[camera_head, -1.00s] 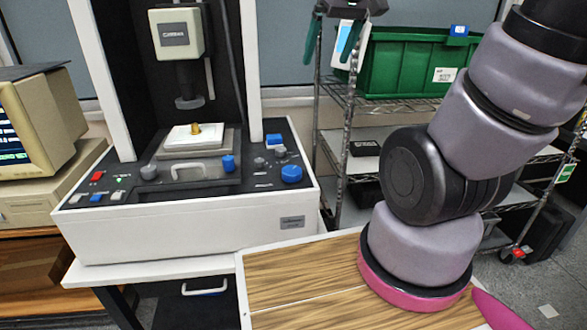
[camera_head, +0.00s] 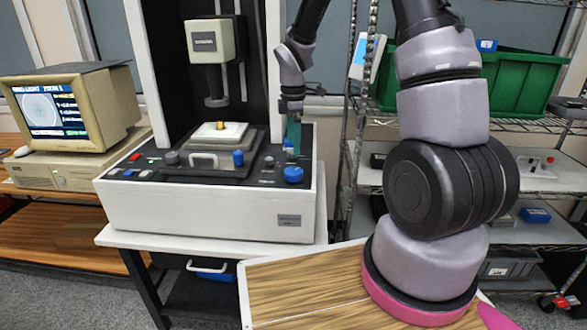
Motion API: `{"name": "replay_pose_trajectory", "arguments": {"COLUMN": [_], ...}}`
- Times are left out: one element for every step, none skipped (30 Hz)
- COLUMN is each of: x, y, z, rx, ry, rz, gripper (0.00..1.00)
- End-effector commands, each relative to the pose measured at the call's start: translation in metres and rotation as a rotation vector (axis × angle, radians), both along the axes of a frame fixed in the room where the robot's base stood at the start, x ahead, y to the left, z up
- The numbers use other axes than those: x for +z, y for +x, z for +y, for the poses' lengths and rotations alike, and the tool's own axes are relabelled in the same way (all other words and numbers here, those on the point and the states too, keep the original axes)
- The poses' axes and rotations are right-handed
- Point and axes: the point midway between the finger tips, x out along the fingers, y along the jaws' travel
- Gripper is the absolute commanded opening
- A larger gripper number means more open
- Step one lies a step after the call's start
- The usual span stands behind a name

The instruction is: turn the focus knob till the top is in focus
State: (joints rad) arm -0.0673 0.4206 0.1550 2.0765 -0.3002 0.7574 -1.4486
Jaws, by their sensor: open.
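The measuring machine (camera_head: 205,213) has a white body and a black deck. I cannot read which is the focus knob. A small brass part (camera_head: 220,125) sits on a white block (camera_head: 214,133) under the camera head (camera_head: 210,42). My gripper (camera_head: 293,138) is open, teal fingers pointing down over the deck's right rear, behind the large blue knob and apart from it. Its fingers partly hide a blue control there.
The monitor (camera_head: 84,108) at left shows a round grey image and text lines; sharpness is too small to judge. A wire shelf with a green bin (camera_head: 515,84) stands at right. The machine's white side column rises close to my arm. A wooden surface (camera_head: 300,290) is in front.

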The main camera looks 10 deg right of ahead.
Motion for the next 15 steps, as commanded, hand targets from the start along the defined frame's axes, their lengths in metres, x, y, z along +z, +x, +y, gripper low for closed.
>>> {"name": "replay_pose_trajectory", "arguments": {"x": [-0.009, -0.015, -0.023, -0.029, -0.035, -0.043, -0.049, -0.054, -0.061, -0.066, -0.07, -0.075, -0.079, -0.082, -0.085], "y": [-0.001, -0.002, -0.002, -0.002, -0.002, -0.002, -0.002, -0.002, -0.002, -0.001, -0.002, -0.001, -0.001, -0.001, -0.001], "z": [0.0, 0.0, 0.0, 0.0, 0.0, 0.0, 0.0, 0.0, 0.0, 0.0, 0.0, 0.0, 0.0, 0.0, 0.0], "rx": [0.0, 0.0, 0.0, 0.0, -0.001, -0.001, -0.002, -0.002, -0.002, -0.002, -0.002, -0.002, -0.002, -0.003, -0.003], "ry": [-0.001, -0.001, -0.001, -0.002, -0.002, -0.002, -0.001, -0.001, -0.001, -0.001, -0.001, -0.001, -0.001, -0.001, 0.0], "rz": [0.004, 0.005, 0.005, 0.005, 0.006, 0.005, 0.006, 0.004, 0.005, 0.004, 0.004, 0.002, 0.003, 0.003, 0.001], "gripper": [1.0, 1.0, 1.0, 1.0, 1.0, 1.0, 1.0, 1.0, 1.0, 1.0, 1.0, 1.0, 1.0, 1.0, 1.0]}}
